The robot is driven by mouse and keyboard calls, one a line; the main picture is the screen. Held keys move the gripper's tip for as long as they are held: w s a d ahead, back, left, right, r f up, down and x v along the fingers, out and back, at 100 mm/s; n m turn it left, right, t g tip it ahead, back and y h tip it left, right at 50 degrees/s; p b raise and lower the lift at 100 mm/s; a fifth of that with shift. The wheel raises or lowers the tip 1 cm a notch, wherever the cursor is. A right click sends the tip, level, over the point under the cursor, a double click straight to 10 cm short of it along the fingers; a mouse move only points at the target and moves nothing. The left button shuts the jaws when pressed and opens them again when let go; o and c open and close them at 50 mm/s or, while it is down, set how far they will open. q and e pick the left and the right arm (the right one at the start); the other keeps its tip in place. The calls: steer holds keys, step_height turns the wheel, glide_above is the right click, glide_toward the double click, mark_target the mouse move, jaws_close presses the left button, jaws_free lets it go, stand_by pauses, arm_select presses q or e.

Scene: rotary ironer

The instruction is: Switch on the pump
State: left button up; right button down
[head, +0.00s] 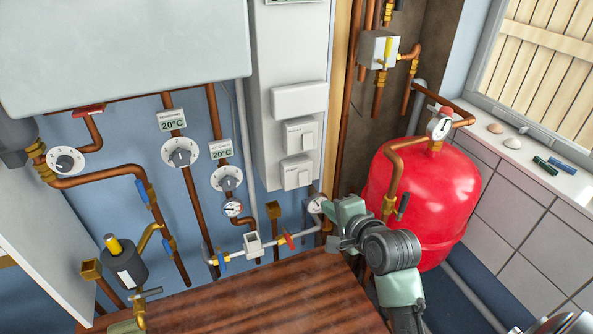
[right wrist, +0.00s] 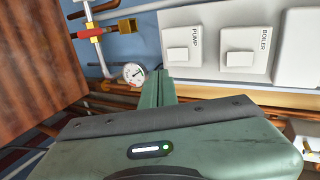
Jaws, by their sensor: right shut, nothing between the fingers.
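The PUMP switch (right wrist: 186,50) is a white plate with a rocker, and its label reads in the right wrist view. In the head view it is the lower of two switches (head: 297,173) on the white panel. I cannot tell its rocker position. The BOILER switch (right wrist: 245,50) sits beside it and is the upper one in the head view (head: 300,135). My right gripper (head: 342,207) is shut and empty, below and right of the PUMP switch in the head view. Its fingers (right wrist: 160,80) appear apart from the switch.
A small gauge (head: 316,205) on the pipes is close to my right fingers. A red tank (head: 440,200) stands right of my right arm. Copper pipes and valves run along the blue wall. A wooden surface (head: 240,298) lies below.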

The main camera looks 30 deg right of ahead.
arm_select(q)
steer(key=s, duration=0.6)
arm_select(e)
steer(key=p, duration=0.4)
glide_toward(304, 183)
steer(key=x, duration=0.5)
steer(key=shift+w+f, duration=0.3)
steer(key=shift+w, duration=0.4)
arm_select(q)
steer(key=w+r, duration=0.1)
steer(key=r, duration=0.1)
steer(key=w+r, duration=0.2)
steer(key=shift+w+a+r, duration=0.15)
steer(key=shift+a+r, duration=0.05)
steer(key=shift+w, duration=0.2)
arm_select(e)
steer(key=shift+f, duration=0.1)
